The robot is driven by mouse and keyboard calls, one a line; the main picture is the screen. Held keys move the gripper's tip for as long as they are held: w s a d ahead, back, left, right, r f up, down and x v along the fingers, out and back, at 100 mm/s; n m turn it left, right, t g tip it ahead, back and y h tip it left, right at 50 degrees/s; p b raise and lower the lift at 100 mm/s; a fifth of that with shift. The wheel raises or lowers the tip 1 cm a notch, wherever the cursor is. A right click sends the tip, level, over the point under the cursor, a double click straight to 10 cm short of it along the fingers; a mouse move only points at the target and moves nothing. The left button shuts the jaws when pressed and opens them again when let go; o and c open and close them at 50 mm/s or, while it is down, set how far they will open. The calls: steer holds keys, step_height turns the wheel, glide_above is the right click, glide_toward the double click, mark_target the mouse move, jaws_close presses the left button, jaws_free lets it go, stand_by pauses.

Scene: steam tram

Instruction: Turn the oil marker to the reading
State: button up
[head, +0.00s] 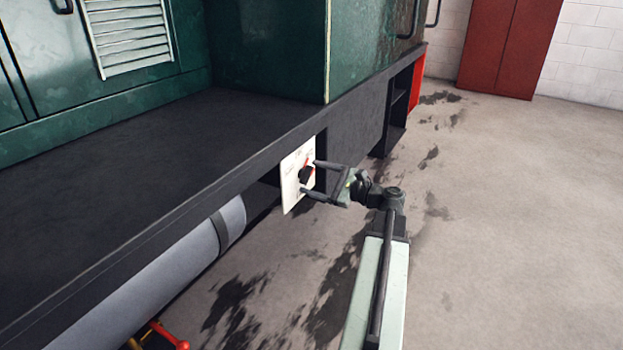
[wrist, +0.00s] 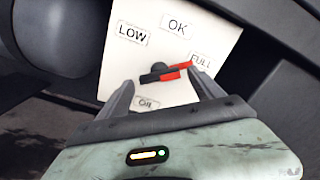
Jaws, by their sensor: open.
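The white oil plate (head: 291,190) is on the side of the tram's dark running board. In the wrist view the plate (wrist: 122,67) reads LOW, OK, FULL and, below, OIL. The oil marker (wrist: 157,75) is a black knob with a red pointer (wrist: 178,70). The pointer aims right and slightly up, towards FULL. In the head view the marker (head: 306,173) is small and partly behind the fingers. My gripper (head: 311,177) is open, its fingers pointing at the plate on either side of the marker. I cannot tell whether they touch it.
The dark running board (head: 180,150) runs along the green tram body (head: 265,50). A grey cylinder (head: 170,275) lies under it, with a red-knobbed brass fitting (head: 160,337) below. A red cabinet (head: 508,45) stands at the back. The stained floor (head: 500,220) at right is clear.

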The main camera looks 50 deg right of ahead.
steer(key=v, duration=0.6)
steer(key=shift+s, duration=0.35)
